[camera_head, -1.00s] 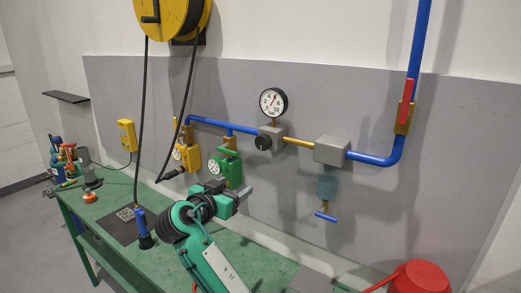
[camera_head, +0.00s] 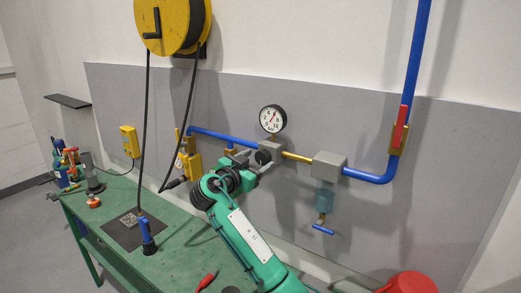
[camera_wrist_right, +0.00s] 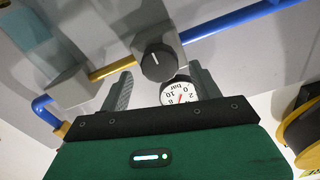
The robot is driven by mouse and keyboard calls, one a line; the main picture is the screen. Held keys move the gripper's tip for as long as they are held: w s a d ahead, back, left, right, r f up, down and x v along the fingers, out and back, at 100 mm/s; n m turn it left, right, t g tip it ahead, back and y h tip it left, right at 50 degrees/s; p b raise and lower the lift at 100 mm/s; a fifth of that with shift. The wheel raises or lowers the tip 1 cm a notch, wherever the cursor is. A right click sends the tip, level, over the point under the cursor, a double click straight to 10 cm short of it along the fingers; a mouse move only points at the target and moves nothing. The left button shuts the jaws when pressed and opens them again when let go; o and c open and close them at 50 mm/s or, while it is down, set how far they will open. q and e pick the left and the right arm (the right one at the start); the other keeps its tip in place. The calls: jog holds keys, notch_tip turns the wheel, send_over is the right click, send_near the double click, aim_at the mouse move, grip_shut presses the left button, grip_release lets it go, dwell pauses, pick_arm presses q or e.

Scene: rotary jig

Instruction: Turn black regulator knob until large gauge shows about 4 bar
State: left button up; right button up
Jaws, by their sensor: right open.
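The black regulator knob (camera_head: 263,157) sits on the grey block of the blue pipe. It shows clearly in the right wrist view (camera_wrist_right: 158,63), with a white pointer line on its face. The large gauge (camera_head: 272,119) stands above it; its red needle points up and slightly right, too small to read exactly. The gauge also shows upside down in the right wrist view (camera_wrist_right: 178,93). My right gripper (camera_wrist_right: 161,72) is open, its fingers on either side of the knob's near side, with no visible grip on it. My left gripper is not in view.
A yellow regulator unit (camera_head: 190,162) is left of my right arm. The blue pipe (camera_head: 370,177) with a red-handled valve (camera_head: 400,127) is at right. A hose with a blue end (camera_head: 147,236) hangs over the green bench (camera_head: 180,262). A red container (camera_head: 411,283) is at lower right.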

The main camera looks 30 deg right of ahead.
jog(key=shift+p+x, duration=0.45)
jog(key=shift+x, duration=0.9)
jog(key=c, duration=1)
jog(key=shift+o, duration=0.2)
jog(key=shift+f, duration=0.1)
